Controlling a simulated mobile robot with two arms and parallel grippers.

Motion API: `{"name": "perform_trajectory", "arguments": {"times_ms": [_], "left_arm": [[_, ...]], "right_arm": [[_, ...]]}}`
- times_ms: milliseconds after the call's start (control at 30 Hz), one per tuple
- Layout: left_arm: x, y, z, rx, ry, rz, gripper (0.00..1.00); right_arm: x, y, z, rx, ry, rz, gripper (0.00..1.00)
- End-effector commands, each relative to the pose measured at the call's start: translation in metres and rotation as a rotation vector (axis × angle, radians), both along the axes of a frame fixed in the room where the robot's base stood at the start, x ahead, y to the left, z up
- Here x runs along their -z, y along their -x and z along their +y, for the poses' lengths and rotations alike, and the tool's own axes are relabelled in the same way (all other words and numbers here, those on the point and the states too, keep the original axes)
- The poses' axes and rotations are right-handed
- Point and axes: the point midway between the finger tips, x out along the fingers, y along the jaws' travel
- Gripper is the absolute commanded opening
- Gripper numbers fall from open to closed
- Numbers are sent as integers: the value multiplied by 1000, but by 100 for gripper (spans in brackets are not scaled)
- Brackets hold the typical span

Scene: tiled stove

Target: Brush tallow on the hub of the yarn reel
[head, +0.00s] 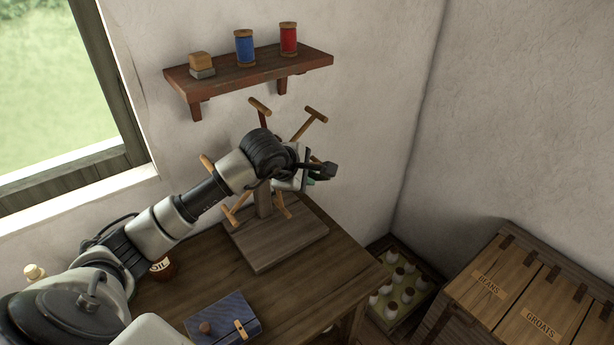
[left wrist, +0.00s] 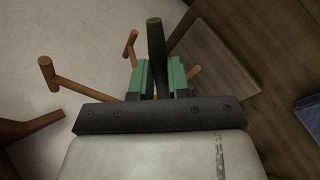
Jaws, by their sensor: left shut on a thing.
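The yarn reel stands on the table, with a wooden base board (head: 278,243), a post and peg-tipped arms (head: 315,116). My left gripper (head: 308,181) is in front of the reel's upper middle. The gripper and arm hide the hub. In the left wrist view my left gripper (left wrist: 157,78) has green fingers shut on a dark green stick-like handle (left wrist: 155,40), probably the brush. Its bristles cannot be made out. Reel arms with pegs (left wrist: 47,72) show left of the fingers, and the base board (left wrist: 212,60) to the right. I cannot identify any tallow for sure.
A wall shelf (head: 250,66) holds a small block (head: 201,60), a blue spool (head: 244,48) and a red spool (head: 288,39). A jar marked OIL (head: 162,268) and a blue book-like case (head: 222,318) are on the table (head: 300,287). Labelled bins (head: 525,292) stand right.

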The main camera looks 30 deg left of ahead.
Motion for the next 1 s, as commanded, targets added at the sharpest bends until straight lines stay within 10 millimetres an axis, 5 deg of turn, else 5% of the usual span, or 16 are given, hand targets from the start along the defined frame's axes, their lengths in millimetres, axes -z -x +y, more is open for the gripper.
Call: {"name": "perform_trajectory", "arguments": {"times_ms": [533,1000], "left_arm": [[0,-5,7,0,1,-1,0],[-4,-38,-8,0,-1,-1,0]], "right_arm": [[5,0,4,3,-5,1,43],[13,0,3,2,-4,1,43]]}}
